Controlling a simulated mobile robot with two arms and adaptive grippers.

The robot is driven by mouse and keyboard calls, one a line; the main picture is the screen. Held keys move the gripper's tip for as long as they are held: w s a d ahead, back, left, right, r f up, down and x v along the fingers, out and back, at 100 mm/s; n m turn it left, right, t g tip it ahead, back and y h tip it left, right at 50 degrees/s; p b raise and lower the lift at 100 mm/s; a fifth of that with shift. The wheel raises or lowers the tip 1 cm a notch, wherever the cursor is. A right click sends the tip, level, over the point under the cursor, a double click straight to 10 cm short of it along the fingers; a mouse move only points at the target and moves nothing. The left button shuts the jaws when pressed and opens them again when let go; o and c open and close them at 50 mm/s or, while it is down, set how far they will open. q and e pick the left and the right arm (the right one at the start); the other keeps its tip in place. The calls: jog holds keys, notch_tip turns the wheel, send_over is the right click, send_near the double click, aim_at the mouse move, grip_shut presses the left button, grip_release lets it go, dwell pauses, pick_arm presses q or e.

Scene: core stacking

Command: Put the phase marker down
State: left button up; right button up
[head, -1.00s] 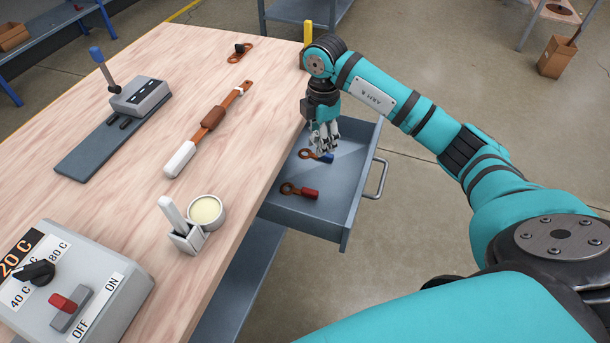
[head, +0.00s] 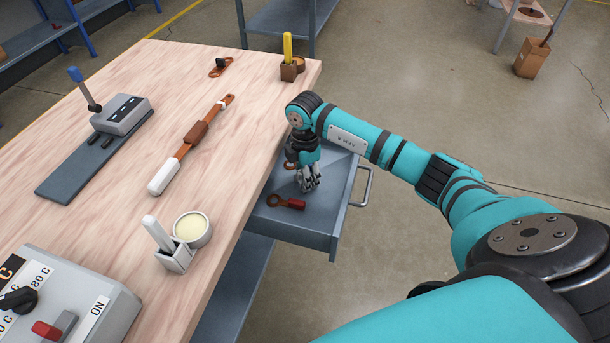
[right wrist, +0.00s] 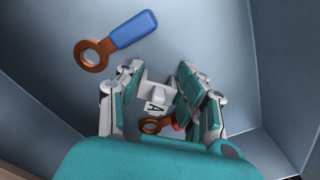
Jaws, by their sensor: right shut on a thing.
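My right gripper (head: 309,186) points down inside the open drawer (head: 325,218). In the right wrist view (right wrist: 155,98) its fingers are shut on a small white phase marker (right wrist: 154,94) with a black letter A on it. The marker is hidden in the head view. A cable lug with a copper ring and red sleeve (head: 290,203) lies in the drawer beside the gripper; in the wrist view it is partly covered by the marker and fingers (right wrist: 152,126). A blue-sleeved lug (right wrist: 133,30) lies apart from the fingers. My left gripper is not in view.
The wooden bench (head: 120,215) is left of the drawer.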

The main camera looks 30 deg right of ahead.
jog(key=shift+f, duration=0.2)
jog(key=o, duration=0.8)
jog(key=shift+r, duration=0.1)
notch_tip(320, 180, up, 12)
jog(key=shift+r, duration=0.15)
